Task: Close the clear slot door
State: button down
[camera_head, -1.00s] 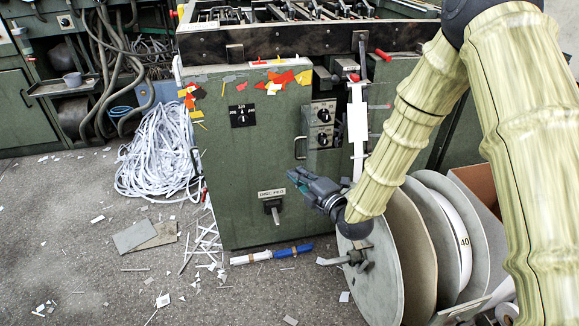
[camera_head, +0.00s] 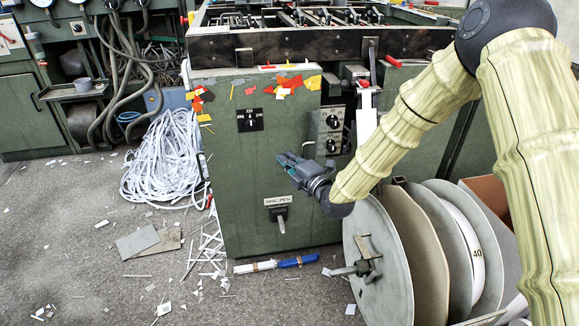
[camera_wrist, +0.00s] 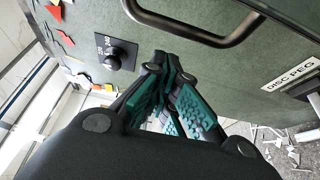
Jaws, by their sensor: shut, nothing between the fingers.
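I cannot clearly make out a clear slot door in either view. The green cabinet (camera_head: 240,170) stands in the middle of the head view, with a dial panel (camera_head: 330,131) at its right side. In the wrist view, a dark bar handle (camera_wrist: 200,38) is fixed to the green face, close beyond my fingertips. My gripper (camera_head: 283,160) is in front of the cabinet face, below and left of the dial panel. It is shut and empty, with its teal-padded fingers (camera_wrist: 168,62) together in the wrist view. Contact with the handle cannot be told.
A black knob (camera_head: 249,119) and a "DISC PEG" lever (camera_head: 279,213) are on the cabinet face. Large grey discs (camera_head: 378,265) stand at the lower right, under my arm. A heap of white strips (camera_head: 163,165) lies left of the cabinet. Scraps litter the floor.

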jog(key=shift+d, duration=1.4)
jog(key=shift+d, duration=0.1)
